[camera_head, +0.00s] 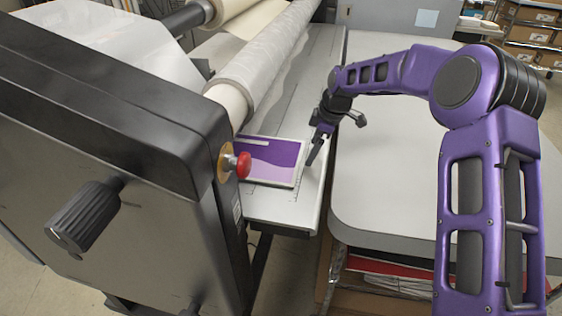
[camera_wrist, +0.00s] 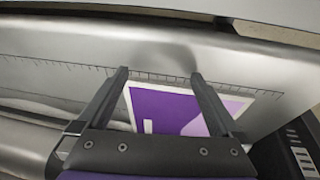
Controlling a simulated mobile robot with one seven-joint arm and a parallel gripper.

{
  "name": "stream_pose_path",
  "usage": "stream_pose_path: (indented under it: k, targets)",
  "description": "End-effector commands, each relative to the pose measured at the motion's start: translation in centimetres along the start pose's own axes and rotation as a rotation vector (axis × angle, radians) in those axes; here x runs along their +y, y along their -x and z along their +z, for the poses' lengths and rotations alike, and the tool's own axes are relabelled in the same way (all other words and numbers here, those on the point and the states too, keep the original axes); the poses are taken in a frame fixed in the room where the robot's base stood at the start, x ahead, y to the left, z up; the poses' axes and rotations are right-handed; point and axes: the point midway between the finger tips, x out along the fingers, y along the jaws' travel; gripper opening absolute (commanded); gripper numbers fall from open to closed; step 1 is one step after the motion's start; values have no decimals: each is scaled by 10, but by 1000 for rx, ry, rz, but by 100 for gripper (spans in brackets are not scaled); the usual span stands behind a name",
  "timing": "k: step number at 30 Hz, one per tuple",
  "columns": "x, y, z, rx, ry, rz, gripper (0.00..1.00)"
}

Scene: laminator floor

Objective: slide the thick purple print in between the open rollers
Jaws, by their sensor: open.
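The purple print (camera_head: 272,155), with a pale border and a lighter purple wave, lies flat on the metal feed table (camera_head: 285,208). Its left part is hidden behind the machine's end housing and red knob. The long roller (camera_head: 268,62) runs just behind it; I cannot tell whether its edge touches the rollers. My gripper (camera_head: 311,158) is at the right edge of the print, pointing down. In the wrist view my open gripper (camera_wrist: 159,73) has its fingers apart over the print (camera_wrist: 165,108), nothing visibly clamped. The print's lower part is hidden by the gripper body.
The black and grey end housing (camera_head: 110,120) with a dark hand knob (camera_head: 82,218) and red knob (camera_head: 243,165) stands at left. A pale rounded table (camera_head: 385,190) is to the right, with a narrow gap between it and the feed table. Printed ruler marks (camera_wrist: 60,64) line the feed table.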

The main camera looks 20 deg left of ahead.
Motion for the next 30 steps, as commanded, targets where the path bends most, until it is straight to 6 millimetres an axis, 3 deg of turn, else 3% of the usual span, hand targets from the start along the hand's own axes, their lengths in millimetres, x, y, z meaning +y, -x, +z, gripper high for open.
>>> stream_pose_path:
  k: [11,30]
  targets:
    - [1,5,0,0,0,1,100]
    - [7,53,3,0,0,2,100]
